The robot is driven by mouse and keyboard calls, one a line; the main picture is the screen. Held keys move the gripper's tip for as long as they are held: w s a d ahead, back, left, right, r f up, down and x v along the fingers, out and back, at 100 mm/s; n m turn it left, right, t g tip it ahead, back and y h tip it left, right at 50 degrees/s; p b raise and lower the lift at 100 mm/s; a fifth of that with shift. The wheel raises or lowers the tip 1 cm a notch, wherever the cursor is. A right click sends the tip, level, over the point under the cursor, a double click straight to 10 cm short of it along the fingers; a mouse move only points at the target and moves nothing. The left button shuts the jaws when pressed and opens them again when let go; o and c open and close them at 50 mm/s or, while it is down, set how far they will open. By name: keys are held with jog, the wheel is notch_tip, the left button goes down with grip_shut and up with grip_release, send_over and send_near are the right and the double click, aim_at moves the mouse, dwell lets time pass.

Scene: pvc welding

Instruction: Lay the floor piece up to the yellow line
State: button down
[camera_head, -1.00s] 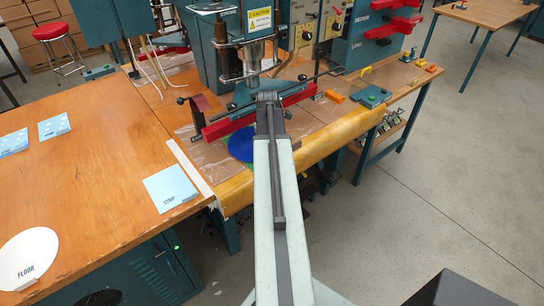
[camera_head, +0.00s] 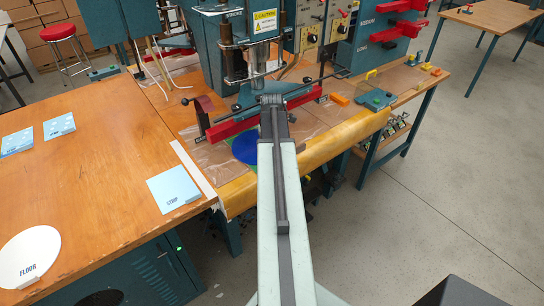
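A white disc labelled FLOOR (camera_head: 28,257) lies at the near left of the wooden table. A blue disc (camera_head: 246,147), partly hidden by my arm, lies on the bed of the welding machine, with a bit of green showing at its edge. I cannot tell whether it is the floor piece. My arm reaches up the middle of the view to the machine. My gripper is hidden beyond the arm's end, so its fingers do not show. I cannot make out a yellow line; a yellow-orange roll (camera_head: 300,157) runs along the machine's front edge.
The welding machine (camera_head: 212,50) stands at the back, with a red bar (camera_head: 232,127) across its bed. A pale blue STRIP card (camera_head: 174,189) lies on the wooden table (camera_head: 105,150). Other cards lie farther left. A green box with a button (camera_head: 377,99) sits right.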

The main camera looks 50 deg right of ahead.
jog(key=shift+w, duration=0.1)
dwell(0.4)
jog(key=c, duration=1.5)
grip_release()
jog(key=shift+r, duration=0.1)
jog(key=r+p, duration=0.1)
jog(key=p, duration=0.1)
jog(key=s+r+p, duration=0.1)
jog(key=r, duration=0.1)
jog(key=shift+a+r+p, duration=0.15)
jog(key=shift+r+p, duration=0.05)
jog(key=shift+p, duration=0.15)
jog(key=s+a+r+p, duration=0.2)
jog(key=s+p, duration=0.1)
jog(key=s, duration=0.4)
jog(key=shift+s+r, duration=0.3)
jog(key=shift+r, duration=0.1)
